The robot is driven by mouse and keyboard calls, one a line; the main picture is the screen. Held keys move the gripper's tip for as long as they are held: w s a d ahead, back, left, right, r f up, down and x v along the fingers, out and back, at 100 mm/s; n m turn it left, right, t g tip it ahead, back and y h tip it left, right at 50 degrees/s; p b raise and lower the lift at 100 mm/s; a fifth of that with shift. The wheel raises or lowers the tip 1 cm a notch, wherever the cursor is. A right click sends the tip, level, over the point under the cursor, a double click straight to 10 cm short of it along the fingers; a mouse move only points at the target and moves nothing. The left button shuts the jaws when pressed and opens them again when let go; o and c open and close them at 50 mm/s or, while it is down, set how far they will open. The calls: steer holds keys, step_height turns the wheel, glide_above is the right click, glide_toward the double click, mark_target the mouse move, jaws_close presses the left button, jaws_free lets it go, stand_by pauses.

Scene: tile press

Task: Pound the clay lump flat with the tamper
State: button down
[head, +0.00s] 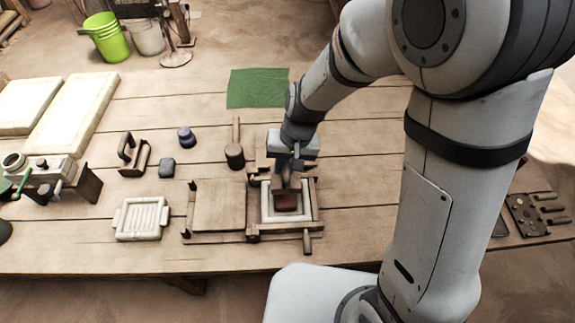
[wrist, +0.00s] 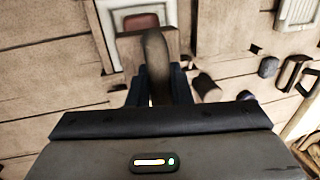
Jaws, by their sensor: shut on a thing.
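The clay lump (head: 286,202) is reddish brown and lies inside a white square frame (head: 267,210) in the wooden press (head: 253,237). It also shows at the top of the wrist view (wrist: 140,21). My gripper (head: 297,166) is shut on the handle of the tamper (head: 285,183), a brown wooden block. In the wrist view, the tamper's curved handle (wrist: 156,58) stands between my fingers. The tamper is at the far side of the clay in the head view and hides part of it. I cannot tell whether they touch.
The press's wooden board (head: 218,205) lies open at left. A green cloth (head: 258,88) lies behind. Bare table shows between them.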

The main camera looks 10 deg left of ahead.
steer(key=shift+r, duration=0.1)
steer(key=b+x, duration=0.2)
steer(key=d+b+x, duration=0.1)
steer(key=b+x, duration=0.1)
steer(key=x, duration=0.1)
steer(key=b+x, duration=0.2)
steer(key=b, duration=0.1)
steer(key=shift+w+d+f, duration=0.15)
steer(key=shift+d+f, duration=0.1)
steer(key=shift+f, duration=0.15)
steer(key=shift+r+p, duration=0.45)
steer(key=shift+r, duration=0.05)
steer(key=p+v, duration=0.2)
steer(key=v, duration=0.1)
steer(key=a+p+v, duration=0.1)
steer(key=p+v, duration=0.2)
steer(key=shift+a+r, duration=0.15)
steer(key=shift+r, duration=0.25)
steer(key=shift+f, duration=0.15)
steer(key=shift+s+f, duration=0.1)
steer(key=shift+s, duration=0.15)
steer(key=shift+s+f+b, duration=0.4)
steer(key=shift+s+b, duration=0.3)
steer(key=shift+s, duration=0.1)
